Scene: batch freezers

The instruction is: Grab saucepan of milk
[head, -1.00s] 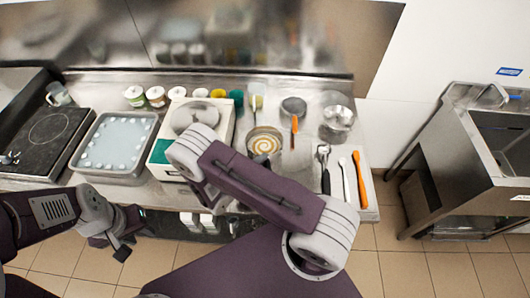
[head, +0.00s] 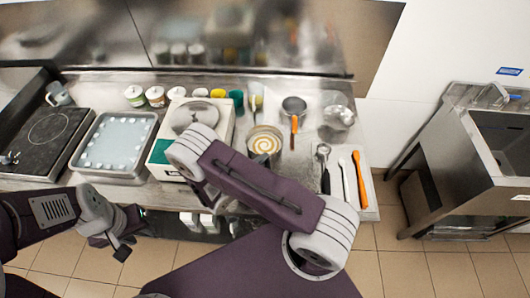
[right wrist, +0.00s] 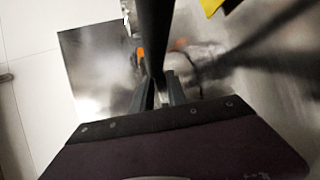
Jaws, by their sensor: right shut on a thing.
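A round metal saucepan (head: 264,141) with a cream and brown swirled surface stands on the steel counter in the head view. My right forearm hides the area just in front of it, including any handle. My right gripper (right wrist: 161,93) shows in the right wrist view, shut on a dark, bar-like handle (right wrist: 154,35); the pan itself is not clear there. In the head view the right gripper is hidden behind its arm. My left gripper (head: 125,236) hangs in front of the counter at the left, open and empty, away from the saucepan.
A sieve (head: 294,106) with an orange handle and a metal bowl (head: 339,117) are behind and right of the pan. Several utensils lie on a white tray (head: 370,214). A scale (head: 160,152) stands left; a steel tray (head: 146,126) and a black hob (head: 40,140) are further left.

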